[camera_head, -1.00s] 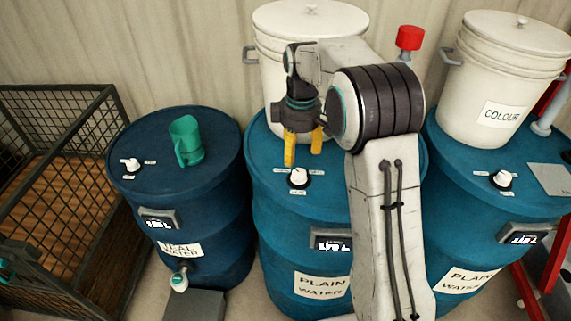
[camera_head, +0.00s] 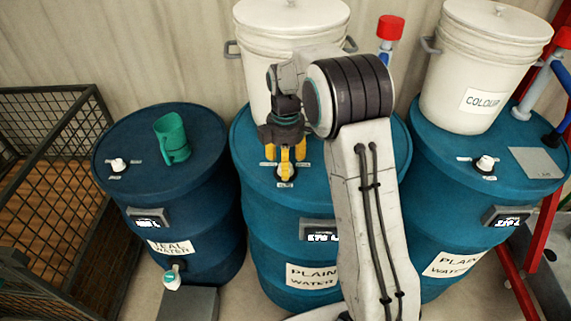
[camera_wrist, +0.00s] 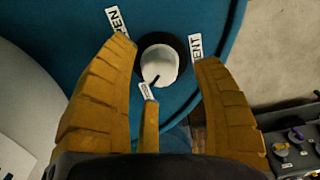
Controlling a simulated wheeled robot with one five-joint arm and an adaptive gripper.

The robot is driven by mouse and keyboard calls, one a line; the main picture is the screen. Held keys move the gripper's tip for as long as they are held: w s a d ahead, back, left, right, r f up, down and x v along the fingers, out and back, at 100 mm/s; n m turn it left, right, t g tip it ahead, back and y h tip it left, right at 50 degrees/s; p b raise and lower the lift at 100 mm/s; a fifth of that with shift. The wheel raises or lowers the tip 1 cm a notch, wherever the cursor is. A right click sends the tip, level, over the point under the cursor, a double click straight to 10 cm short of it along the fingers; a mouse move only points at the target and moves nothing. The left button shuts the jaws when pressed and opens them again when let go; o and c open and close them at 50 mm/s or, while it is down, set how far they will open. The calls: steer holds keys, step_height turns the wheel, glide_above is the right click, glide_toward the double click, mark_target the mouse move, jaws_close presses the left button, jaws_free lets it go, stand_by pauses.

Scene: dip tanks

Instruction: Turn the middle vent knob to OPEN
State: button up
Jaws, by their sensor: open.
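The middle vent knob is a white round knob (camera_wrist: 160,62) in a dark ring on top of the middle blue drum (camera_head: 249,240). In the wrist view a dark pointer line on it aims at a small lower label (camera_wrist: 146,91), too small to read. The OPEN label (camera_wrist: 117,20) is at upper left and a VENT label (camera_wrist: 195,46) at right. My gripper (camera_head: 285,160) has yellow fingers spread open above the knob. In the wrist view two fingers flank the knob, with gaps, and a third is below it. In the head view the fingers mostly hide the knob.
A white bucket (camera_head: 262,60) stands behind the knob on the same drum. The right drum (camera_head: 425,205) carries a COLOUR bucket (camera_head: 462,70) and another knob (camera_head: 485,163). A wire-mesh crate (camera_head: 60,190) is at left.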

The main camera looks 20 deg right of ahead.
steer(key=shift+f, duration=0.9)
steer(key=shift+o, duration=0.2)
steer(key=c, duration=1.3)
steer(key=shift+o, duration=0.2)
steer(key=shift+m, duration=0.3)
steer(key=m+b, duration=0.1)
steer(key=m, duration=0.2)
steer(key=shift+f+m, duration=0.1)
steer(key=shift+m, duration=0.2)
steer(key=m, duration=0.4)
steer(key=shift+m, duration=0.3)
steer(key=m+b, duration=0.1)
steer(key=m, duration=0.3)
steer(key=shift+s+m, duration=0.1)
steer(key=shift+m, duration=2.4)
